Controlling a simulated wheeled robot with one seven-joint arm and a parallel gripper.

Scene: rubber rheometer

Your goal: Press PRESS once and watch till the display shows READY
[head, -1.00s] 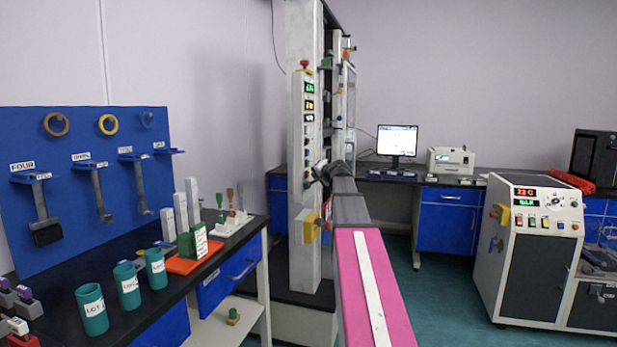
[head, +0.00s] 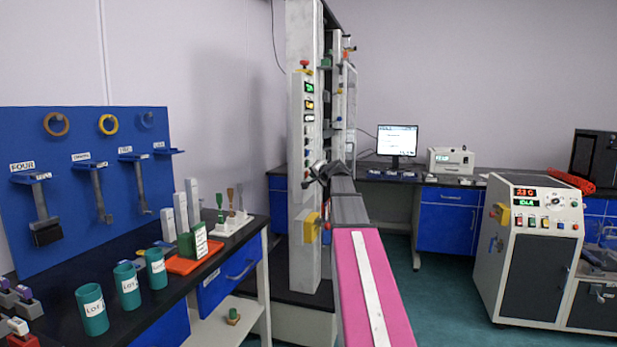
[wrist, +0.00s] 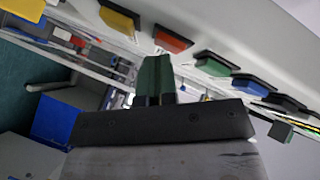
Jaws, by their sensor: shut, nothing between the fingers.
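The tall pale machine column (head: 305,160) stands in the middle of the head view, with a strip of small lit displays (head: 309,95) and buttons on its face. The display text is too small to read. My gripper (head: 312,177) is at the column's face below the displays, and its fingers are hard to make out there. In the wrist view my gripper (wrist: 155,75) is shut and empty, close to a pale panel with yellow (wrist: 119,18), red (wrist: 173,40), green (wrist: 212,64), blue (wrist: 249,85) and black (wrist: 287,104) buttons. I cannot tell which is PRESS, or whether the fingertips touch one.
A black bench (head: 140,300) at left carries teal cups (head: 128,285) and an orange tray (head: 183,262). A blue tool board (head: 80,220) stands behind it. Open green floor lies between.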

